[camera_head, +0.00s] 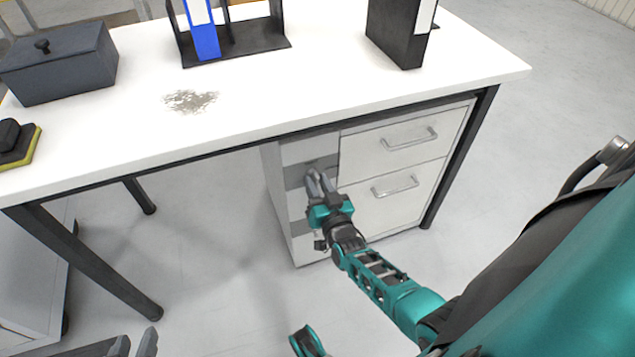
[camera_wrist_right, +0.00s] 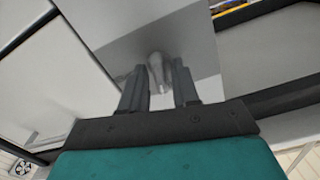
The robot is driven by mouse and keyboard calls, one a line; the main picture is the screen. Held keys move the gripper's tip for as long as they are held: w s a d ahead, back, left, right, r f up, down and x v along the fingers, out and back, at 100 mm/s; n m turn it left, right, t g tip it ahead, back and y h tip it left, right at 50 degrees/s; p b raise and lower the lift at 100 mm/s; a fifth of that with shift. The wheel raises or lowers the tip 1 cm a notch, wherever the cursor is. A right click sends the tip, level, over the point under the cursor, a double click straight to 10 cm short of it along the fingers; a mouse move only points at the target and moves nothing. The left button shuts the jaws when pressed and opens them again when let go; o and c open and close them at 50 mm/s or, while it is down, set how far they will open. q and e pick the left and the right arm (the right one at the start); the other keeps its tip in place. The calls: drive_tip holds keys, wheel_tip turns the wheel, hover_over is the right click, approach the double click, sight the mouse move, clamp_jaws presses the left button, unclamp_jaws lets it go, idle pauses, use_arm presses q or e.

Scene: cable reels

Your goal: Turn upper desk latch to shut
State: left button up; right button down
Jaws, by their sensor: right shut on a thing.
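The upper desk latch is a small grey rounded handle (camera_wrist_right: 157,70) on a grey panel, seen in the right wrist view. In the head view that upper grey band (camera_head: 294,178) is on the left column of the desk's drawer cabinet. My right gripper (camera_head: 318,178) is at this band, and its fingers, also in the wrist view (camera_wrist_right: 160,88), are shut on the latch handle. The fingers hide most of the latch in the head view. My left gripper (camera_head: 136,343) is at the bottom left, its fingers apart and empty, away from the desk.
Two drawers with bar handles (camera_head: 395,187) are right of the latch column. A second grey band (camera_head: 298,227) lies below. The white desktop (camera_head: 270,85) overhangs the cabinet and carries a dark box (camera_head: 60,68), binders and a stain. Black desk legs (camera_head: 92,265) stand either side.

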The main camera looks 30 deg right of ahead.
drive_tip(key=shift+w+r+n, duration=0.1)
drive_tip(key=shift+n, duration=1.1)
drive_tip(key=c, duration=1.2)
unclamp_jaws()
drive_tip(key=shift+o, duration=0.2)
drive_tip(key=p+v, duration=0.3)
drive_tip(key=v, duration=1)
drive_tip(key=shift+d, duration=0.1)
